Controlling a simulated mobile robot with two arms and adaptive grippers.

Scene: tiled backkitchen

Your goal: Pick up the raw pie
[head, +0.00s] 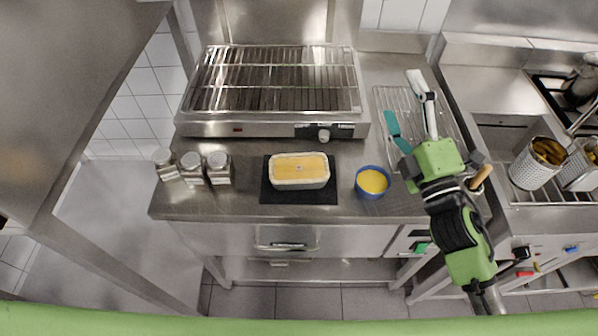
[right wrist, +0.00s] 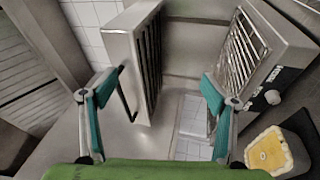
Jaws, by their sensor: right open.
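The raw pie (head: 299,168) is pale yellow in a light rectangular dish, lying on a black mat (head: 270,196) on the steel counter. It also shows in the right wrist view (right wrist: 268,153), at the lower right, outside the fingers. My right gripper (head: 408,108) is to the right of the pie, above the counter's right part and a wire rack. Its teal fingers are spread apart with nothing between them; they also show in the right wrist view (right wrist: 155,95). My left gripper is not in view.
A grill (head: 275,85) stands behind the pie. A blue bowl of yellow liquid (head: 372,181) sits between the pie and my right gripper. Several shakers (head: 192,168) stand left. A wire rack (head: 408,100) lies right, with fry baskets (head: 540,165) beyond. Bare counter lies in front of the mat.

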